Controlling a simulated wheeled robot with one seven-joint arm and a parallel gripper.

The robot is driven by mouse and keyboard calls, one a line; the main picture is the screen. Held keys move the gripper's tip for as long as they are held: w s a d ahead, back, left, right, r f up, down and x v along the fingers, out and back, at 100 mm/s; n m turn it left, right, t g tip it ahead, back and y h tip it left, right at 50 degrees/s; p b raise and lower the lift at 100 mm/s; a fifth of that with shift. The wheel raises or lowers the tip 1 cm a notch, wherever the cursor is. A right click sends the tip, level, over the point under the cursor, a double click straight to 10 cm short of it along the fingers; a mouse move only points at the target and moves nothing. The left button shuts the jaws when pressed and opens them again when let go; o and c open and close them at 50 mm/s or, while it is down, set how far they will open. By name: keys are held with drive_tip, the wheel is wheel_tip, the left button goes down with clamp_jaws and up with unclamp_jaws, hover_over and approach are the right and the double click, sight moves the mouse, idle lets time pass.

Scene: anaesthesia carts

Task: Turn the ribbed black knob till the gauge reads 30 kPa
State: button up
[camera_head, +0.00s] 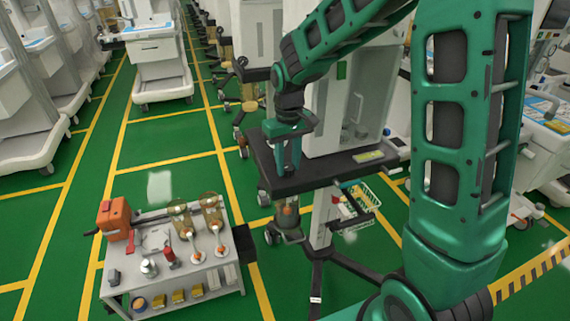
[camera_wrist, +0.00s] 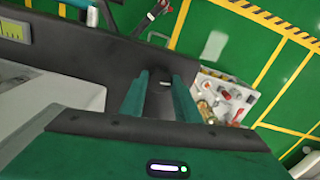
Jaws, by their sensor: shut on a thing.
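My green gripper (camera_head: 287,165) points down at the left part of a dark shelf on a white anaesthesia cart. In the wrist view its two fingers (camera_wrist: 162,88) are closed around a dark, rounded piece (camera_wrist: 160,97) between them, which looks like the black knob. A small pale mark shows on it; its ribs cannot be made out. In the head view the fingers hide the knob. A yellow-green display panel (camera_head: 368,156) sits on the shelf's right front edge and shows in the wrist view's upper left corner (camera_wrist: 14,31). Its reading is too small to tell.
The cart's white body (camera_head: 345,100) rises behind the shelf (camera_head: 300,181). A grey trolley (camera_head: 222,271) with an orange device (camera_head: 114,218) and several small items stands at lower left. Green floor lies open at left.

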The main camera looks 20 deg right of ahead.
sight(288, 166)
drive_tip(key=o, duration=0.8)
drive_tip(key=shift+w+r, duration=0.1)
drive_tip(key=shift+w, duration=0.15)
drive_tip(key=shift+o, duration=1.2)
drive_tip(key=shift+s, duration=0.1)
wheel_tip(288, 166, up, 11)
drive_tip(key=shift+f, duration=0.2)
drive_tip(key=s+d+r+m, duration=0.1)
drive_tip(key=s+d+m, duration=0.2)
drive_tip(key=s+d, duration=0.55)
drive_tip(key=s+d+f+m, duration=0.2)
drive_tip(key=s+d, duration=0.2)
drive_tip(key=s, duration=0.7)
drive_tip(key=s+d+f+m, duration=0.2)
drive_tip(key=s+d+m, duration=0.1)
drive_tip(key=s, duration=0.8)
drive_tip(key=shift+d, duration=0.8)
